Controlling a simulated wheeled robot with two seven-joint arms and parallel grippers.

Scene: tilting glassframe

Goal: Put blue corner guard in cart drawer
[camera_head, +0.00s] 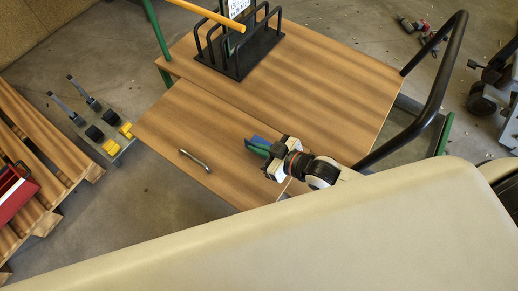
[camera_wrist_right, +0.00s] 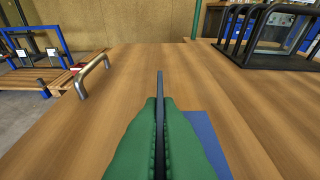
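The blue corner guard (camera_head: 259,141) is at my right gripper (camera_head: 262,149), above the wooden cart top (camera_head: 320,80). In the right wrist view the green fingers (camera_wrist_right: 160,115) are closed around a thin dark upright edge, apparently one flange of the guard. Its blue flat face (camera_wrist_right: 205,135) shows to the right of the fingers, low over or on the wood. A front wooden panel (camera_head: 165,125) with a metal handle (camera_head: 195,160) adjoins the top along a seam. The handle also shows in the wrist view (camera_wrist_right: 92,75). No open drawer cavity is visible. My left gripper is not in view.
A black rack (camera_head: 240,55) stands at the back of the cart top. A black push handle (camera_head: 440,95) curves along the right side. Pallets (camera_head: 35,170) with a red box (camera_head: 14,190) stand at the left. The wood around the gripper is mostly clear.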

